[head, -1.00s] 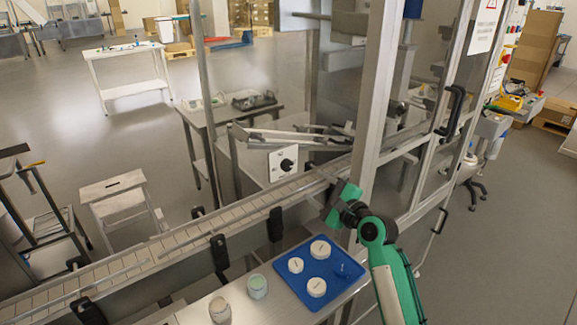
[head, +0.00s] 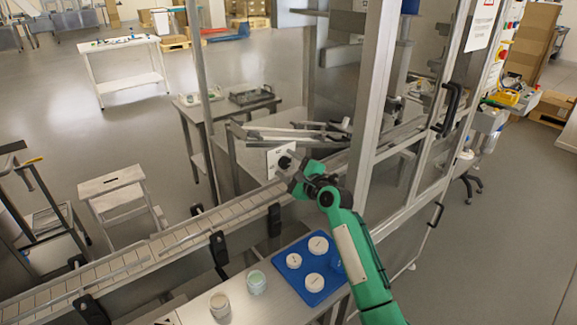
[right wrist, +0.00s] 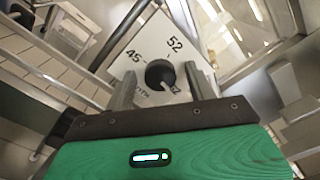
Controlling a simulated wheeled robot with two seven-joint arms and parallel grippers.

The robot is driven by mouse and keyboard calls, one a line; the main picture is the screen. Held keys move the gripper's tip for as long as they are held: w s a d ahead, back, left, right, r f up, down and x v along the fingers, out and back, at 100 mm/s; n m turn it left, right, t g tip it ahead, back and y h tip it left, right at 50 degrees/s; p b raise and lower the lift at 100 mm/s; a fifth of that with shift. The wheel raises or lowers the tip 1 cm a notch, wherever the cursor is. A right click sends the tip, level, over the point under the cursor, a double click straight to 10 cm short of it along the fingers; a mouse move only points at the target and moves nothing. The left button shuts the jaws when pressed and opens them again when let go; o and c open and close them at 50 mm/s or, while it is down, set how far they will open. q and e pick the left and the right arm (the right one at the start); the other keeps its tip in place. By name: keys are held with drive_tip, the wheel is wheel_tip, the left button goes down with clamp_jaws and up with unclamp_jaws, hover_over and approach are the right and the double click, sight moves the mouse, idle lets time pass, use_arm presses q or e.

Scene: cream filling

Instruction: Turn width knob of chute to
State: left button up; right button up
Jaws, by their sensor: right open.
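The black round width knob (right wrist: 160,73) sits on a white plate (right wrist: 152,36) printed with "45" and "52" in the right wrist view. A light pointer mark on the knob faces the lower right of that view. In the head view the knob (head: 284,162) and its plate (head: 273,158) are on the far side of the conveyor, partly behind my gripper. My right gripper (head: 292,176) is just in front of it. In the right wrist view the open fingers (right wrist: 159,76) stand one on each side of the knob, with gaps visible. My left gripper is out of view.
The conveyor (head: 150,255) runs below the knob. A blue tray (head: 288,272) with white round lids and two jars (head: 256,282) stand on the near counter. A metal frame post (head: 370,110) rises just right of my right arm.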

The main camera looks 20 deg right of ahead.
drive_tip(key=c, duration=1)
